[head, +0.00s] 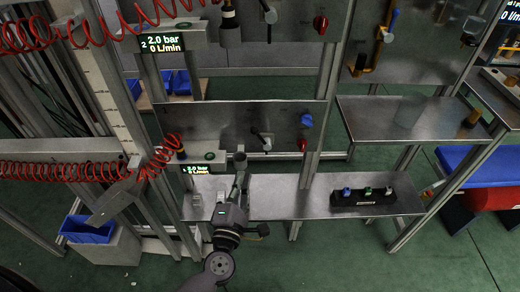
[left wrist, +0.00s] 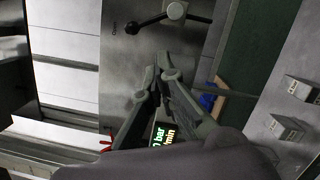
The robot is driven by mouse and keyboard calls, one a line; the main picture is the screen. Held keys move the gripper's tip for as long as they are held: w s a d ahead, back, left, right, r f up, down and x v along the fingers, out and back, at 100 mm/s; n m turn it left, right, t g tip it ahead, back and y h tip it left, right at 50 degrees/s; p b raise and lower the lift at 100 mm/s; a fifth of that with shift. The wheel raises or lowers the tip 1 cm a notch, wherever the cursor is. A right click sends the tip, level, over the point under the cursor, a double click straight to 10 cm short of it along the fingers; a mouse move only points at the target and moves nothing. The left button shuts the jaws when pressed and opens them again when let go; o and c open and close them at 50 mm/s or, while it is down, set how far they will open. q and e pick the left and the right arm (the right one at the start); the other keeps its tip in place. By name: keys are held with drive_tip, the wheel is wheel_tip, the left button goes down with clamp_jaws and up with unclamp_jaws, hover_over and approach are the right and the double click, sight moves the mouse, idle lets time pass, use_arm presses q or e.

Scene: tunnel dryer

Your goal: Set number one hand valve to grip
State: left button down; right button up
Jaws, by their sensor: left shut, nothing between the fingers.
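A hand valve (head: 262,140) with a pale hub and a dark lever is mounted on the lower metal panel (head: 215,122). In the left wrist view the valve hub (left wrist: 175,11) is at the top, and its lever ends in a black knob (left wrist: 133,27) to the left. My right gripper is out of view.
A lit display (head: 196,169) reads 2.0 bar and 0 L/min beside my left gripper. A red knob (head: 303,145) and a blue knob (head: 307,120) are right of the valve. A metal shelf (head: 290,195) below holds a black block (head: 377,202). Red coiled hoses (head: 75,172) hang left.

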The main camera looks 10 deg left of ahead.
use_arm(q)
wheel_tip(320, 180, up, 2)
drive_tip(key=shift+n, duration=0.8)
drive_tip(key=w, duration=1)
drive_tip(key=shift+a+r, duration=0.45)
